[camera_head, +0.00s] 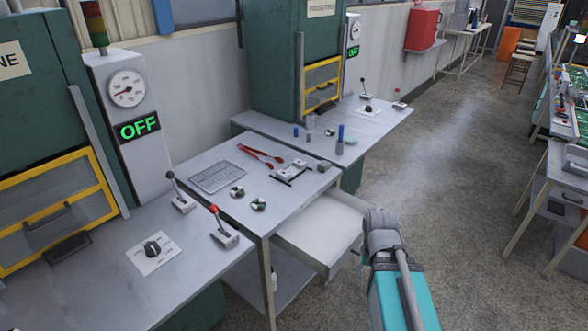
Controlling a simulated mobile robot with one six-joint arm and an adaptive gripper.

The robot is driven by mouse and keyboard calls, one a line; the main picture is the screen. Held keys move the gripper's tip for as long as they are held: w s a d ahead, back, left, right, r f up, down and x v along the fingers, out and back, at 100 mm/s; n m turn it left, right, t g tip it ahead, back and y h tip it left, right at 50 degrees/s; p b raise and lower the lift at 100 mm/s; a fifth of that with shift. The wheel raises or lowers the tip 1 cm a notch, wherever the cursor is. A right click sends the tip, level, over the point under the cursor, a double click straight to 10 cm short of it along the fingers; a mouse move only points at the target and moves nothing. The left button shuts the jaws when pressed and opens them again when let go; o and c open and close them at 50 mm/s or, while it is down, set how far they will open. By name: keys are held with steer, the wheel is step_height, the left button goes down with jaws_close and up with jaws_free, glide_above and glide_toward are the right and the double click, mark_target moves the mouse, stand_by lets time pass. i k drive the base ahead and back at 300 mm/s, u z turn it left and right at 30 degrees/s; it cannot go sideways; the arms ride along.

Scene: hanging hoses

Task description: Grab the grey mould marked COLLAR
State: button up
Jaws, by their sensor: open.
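No marking that reads COLLAR can be made out in the head view. A small grey block (324,166) sits at the back right corner of the middle table, by a grey and black frame-like piece (292,170). I cannot tell whether either one is the COLLAR mould. On the far bench stand a blue and grey upright piece (340,139) and a small grey cylinder (310,122). My teal arm with its grey joint rises at the lower right, in front of the open drawer. My gripper's fingers do not show.
The middle table (227,209) also holds red-handled tongs (261,157), a wire rack (217,177) and two dark round pieces (258,205). Its drawer (318,232) is pulled out. Machines with yellow-framed doors stand behind the benches. Floor (450,180) to the right is clear.

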mark_target(298, 165)
steer(key=i, duration=0.9)
steer(key=u, duration=0.05)
